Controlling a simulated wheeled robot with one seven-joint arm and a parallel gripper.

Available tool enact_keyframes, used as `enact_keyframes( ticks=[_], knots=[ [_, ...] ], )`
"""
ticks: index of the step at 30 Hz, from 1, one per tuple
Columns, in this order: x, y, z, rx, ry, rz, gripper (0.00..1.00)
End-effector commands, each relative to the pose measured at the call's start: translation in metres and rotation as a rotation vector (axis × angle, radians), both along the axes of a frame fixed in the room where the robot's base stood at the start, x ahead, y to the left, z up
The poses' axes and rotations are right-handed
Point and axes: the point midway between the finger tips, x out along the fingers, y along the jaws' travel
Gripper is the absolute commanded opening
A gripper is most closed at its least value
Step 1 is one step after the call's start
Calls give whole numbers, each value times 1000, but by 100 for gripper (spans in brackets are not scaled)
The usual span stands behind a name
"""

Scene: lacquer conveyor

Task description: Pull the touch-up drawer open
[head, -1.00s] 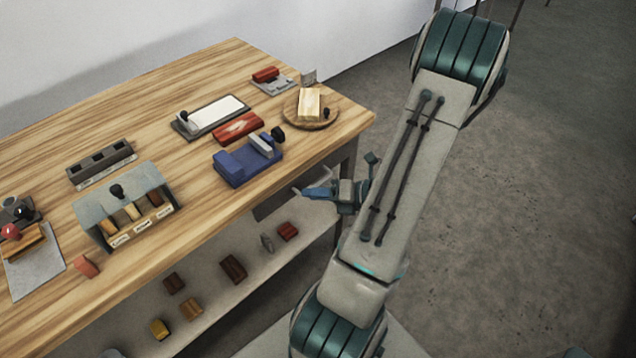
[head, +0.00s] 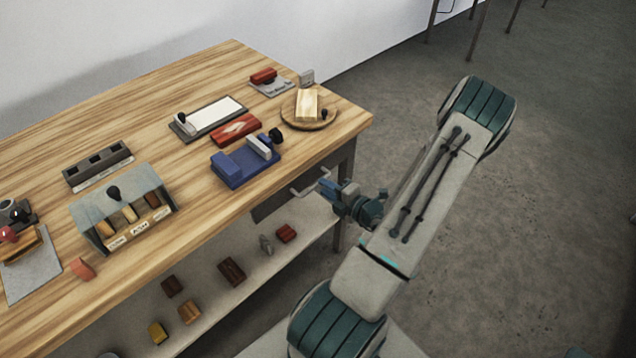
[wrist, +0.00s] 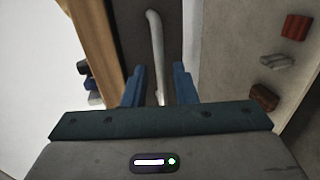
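The drawer (head: 274,205) has a dark front under the tabletop's front edge and looks shut. Its pale bar handle (head: 297,191) stands out from the front. In the wrist view the handle (wrist: 156,45) runs down between my two blue fingers. My gripper (head: 322,187) is at the right part of the handle in the head view. In the wrist view my gripper (wrist: 160,75) is open, with a finger on each side of the bar and gaps visible. The near end of the handle is partly hidden by my gripper.
The wooden tabletop (head: 210,85) carries a blue block fixture (head: 235,165), a round board (head: 325,118) and a sorting box (head: 150,185). A lower shelf (head: 255,262) holds several small blocks. Open floor (head: 550,200) lies to the right.

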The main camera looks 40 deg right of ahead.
Motion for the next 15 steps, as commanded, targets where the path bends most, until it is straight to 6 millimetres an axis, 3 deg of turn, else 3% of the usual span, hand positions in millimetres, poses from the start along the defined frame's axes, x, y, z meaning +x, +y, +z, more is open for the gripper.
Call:
enact_keyframes(
  ticks=[6,15],
  knots=[
    [30,3,-6,-1,0,2,25],
    [40,3,-9,-1,1,0,25]
  ],
)
